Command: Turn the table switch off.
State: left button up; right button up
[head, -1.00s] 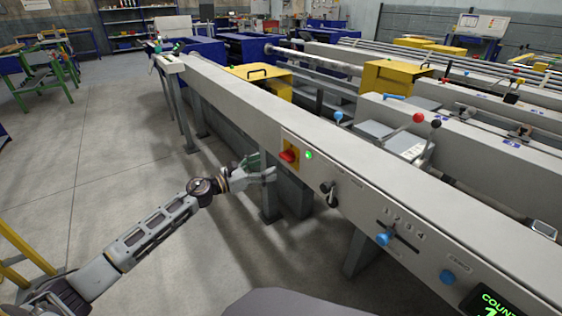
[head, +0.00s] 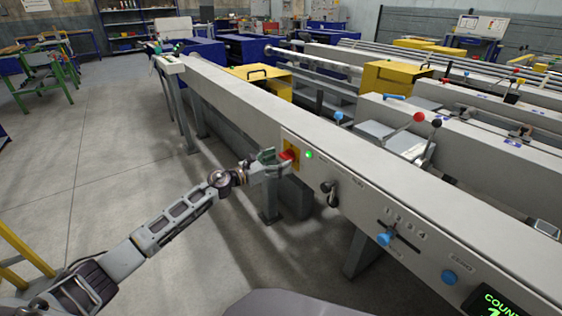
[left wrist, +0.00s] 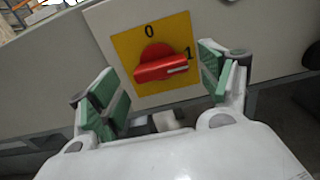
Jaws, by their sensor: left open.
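The table switch is a red rotary knob (left wrist: 161,65) on a yellow plate (left wrist: 125,50) marked 0 at the top and 1 at the right. Its handle lies nearly level, with the white-marked end toward the 1. In the head view the red knob (head: 289,155) is on the front of the long grey table (head: 240,110), beside a lit green lamp (head: 309,155). My left gripper (head: 280,158) is open right at the knob. In the left wrist view its green-padded fingers (left wrist: 160,83) stand on either side of the knob, with no clear contact. My right gripper is out of view.
Right of the switch along the table front are a black lever (head: 329,190), a blue slider knob (head: 384,239), a blue button (head: 448,277) and a counter display (head: 495,300). The grey floor (head: 110,150) on the left is open. A yellow railing (head: 25,250) stands at lower left.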

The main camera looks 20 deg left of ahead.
pick_arm(q)
jog(key=shift+w+d, duration=0.4)
jog(key=shift+w, duration=0.05)
